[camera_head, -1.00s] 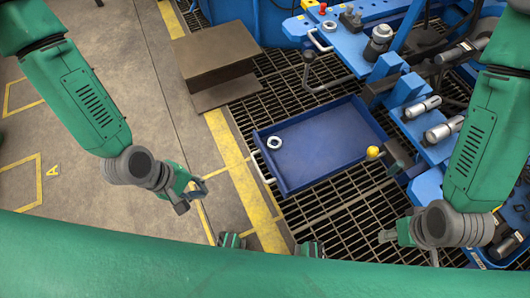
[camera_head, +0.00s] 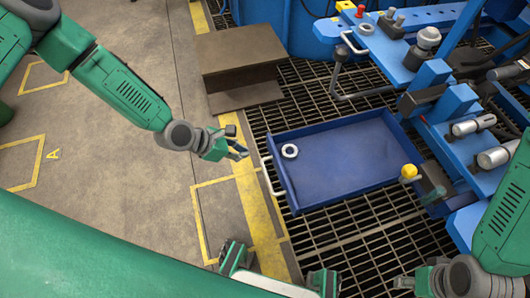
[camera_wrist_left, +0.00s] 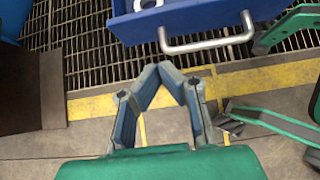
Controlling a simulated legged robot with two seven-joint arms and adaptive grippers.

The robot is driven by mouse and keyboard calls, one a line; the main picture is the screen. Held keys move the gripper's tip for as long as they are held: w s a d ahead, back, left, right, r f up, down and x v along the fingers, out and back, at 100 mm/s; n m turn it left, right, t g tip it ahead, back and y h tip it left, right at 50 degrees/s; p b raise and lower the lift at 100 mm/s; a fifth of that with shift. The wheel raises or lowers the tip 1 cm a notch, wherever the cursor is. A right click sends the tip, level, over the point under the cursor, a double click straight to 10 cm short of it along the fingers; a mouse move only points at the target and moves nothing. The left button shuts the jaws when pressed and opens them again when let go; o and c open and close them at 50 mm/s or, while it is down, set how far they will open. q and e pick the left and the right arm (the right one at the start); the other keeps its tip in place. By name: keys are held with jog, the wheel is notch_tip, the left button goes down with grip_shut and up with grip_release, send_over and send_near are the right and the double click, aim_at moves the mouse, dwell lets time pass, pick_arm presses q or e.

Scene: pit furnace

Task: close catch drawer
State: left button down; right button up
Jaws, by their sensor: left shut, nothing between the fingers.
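The blue catch drawer (camera_head: 345,165) is pulled out to the left from the blue machine, over the floor grating. Its pale bar handle (camera_head: 267,175) is on its left end. A white ring (camera_head: 290,151) lies inside near that end. My left gripper (camera_head: 243,150) is shut and empty, just left of the handle and apart from it. In the left wrist view its fingertips (camera_wrist_left: 160,66) meet below the handle (camera_wrist_left: 208,44) and the blue drawer front (camera_wrist_left: 190,22). My right gripper (camera_head: 404,283) is at the lower right, away from the drawer; its finger opening is unclear.
The blue machine (camera_head: 455,125) with a yellow knob (camera_head: 409,171) stands right of the drawer. A brown step-shaped block (camera_head: 240,62) stands behind my left gripper. A yellow floor line (camera_head: 248,195) runs beside the grating (camera_head: 350,235). Concrete floor at left is clear.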

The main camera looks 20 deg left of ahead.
aim_at(273, 153)
pick_arm(q)
jog(key=w+d+f, duration=0.1)
jog(key=w+d+b, duration=0.1)
jog(key=d, duration=0.1)
jog(key=w+d+f, duration=0.1)
jog(key=d, duration=0.1)
jog(key=shift+f+b, duration=0.3)
jog(key=shift+b, duration=0.05)
jog(key=shift+w+d, duration=0.25)
jog(key=shift+d, duration=0.2)
jog(key=shift+w+r, duration=0.1)
jog(key=shift+a, duration=0.15)
